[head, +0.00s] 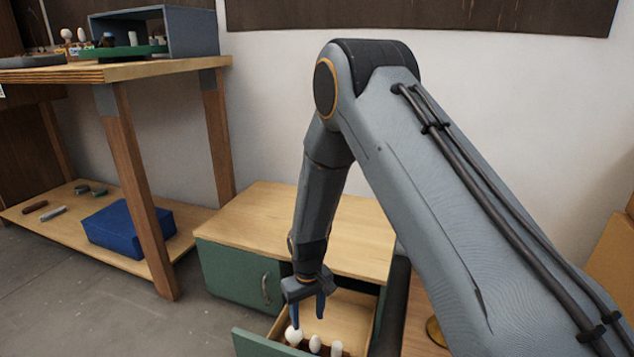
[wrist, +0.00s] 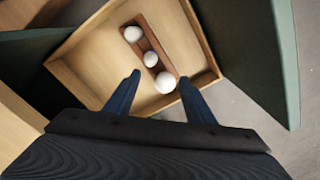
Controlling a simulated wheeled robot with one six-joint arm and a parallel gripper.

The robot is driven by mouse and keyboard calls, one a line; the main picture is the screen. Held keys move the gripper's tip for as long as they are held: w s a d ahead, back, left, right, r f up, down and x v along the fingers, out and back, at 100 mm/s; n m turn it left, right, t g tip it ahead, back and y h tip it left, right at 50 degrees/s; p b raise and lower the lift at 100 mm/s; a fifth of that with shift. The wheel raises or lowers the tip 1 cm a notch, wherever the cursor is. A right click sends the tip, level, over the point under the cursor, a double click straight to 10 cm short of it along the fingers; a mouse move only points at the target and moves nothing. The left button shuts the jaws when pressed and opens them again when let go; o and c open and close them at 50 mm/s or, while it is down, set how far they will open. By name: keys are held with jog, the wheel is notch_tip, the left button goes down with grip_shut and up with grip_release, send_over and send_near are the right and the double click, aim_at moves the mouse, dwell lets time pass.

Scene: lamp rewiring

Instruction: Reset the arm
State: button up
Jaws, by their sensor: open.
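My gripper (head: 307,303) is open and empty, pointing down over an open drawer (head: 345,312) of a green cabinet. In the wrist view its two blue fingers (wrist: 160,98) stand apart above the drawer (wrist: 105,60). A brown holder (wrist: 158,35) in the drawer carries white bulbs. The largest round white bulb (wrist: 165,83) shows between the fingertips, close to the right finger; I cannot tell if they touch. A smaller bulb (wrist: 150,59) and another white bulb (wrist: 132,34) follow in a row. In the head view the round bulb (head: 293,336) is below my gripper.
The cabinet's wooden top (head: 270,225) is bare. A wooden workbench (head: 150,68) at left bears a grey open box (head: 190,32) and a green tray (head: 130,53). A blue box (head: 125,229) lies on its lower shelf. The floor (head: 90,300) at front left is clear.

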jog(key=s+a+r, duration=0.2)
jog(key=s+r, duration=0.4)
jog(key=r, duration=0.6)
jog(key=s+a+r, duration=0.1)
jog(key=s+r, duration=0.6)
jog(key=r, duration=0.5)
jog(key=s+d+r+y, duration=0.1)
jog(key=s+d+r, duration=0.1)
jog(key=s+r, duration=0.5)
jog(key=s+d+r+y, duration=0.1)
jog(key=s+d+r, duration=0.15)
jog(key=s, duration=0.95)
jog(key=d+r+m+h+p, duration=0.1)
jog(key=d+r+m+p, duration=0.2)
jog(key=d+r+p, duration=0.7)
jog(key=d+r+m+h+p, duration=0.1)
jog(key=d+r+m+p, duration=0.2)
jog(key=d+r+p, duration=0.7)
notch_tip(320, 180, up, 7)
jog(key=p, duration=1.6)
jog(key=shift+d+r, duration=0.15)
jog(key=shift+w, duration=0.1)
jog(key=shift+c, duration=0.2)
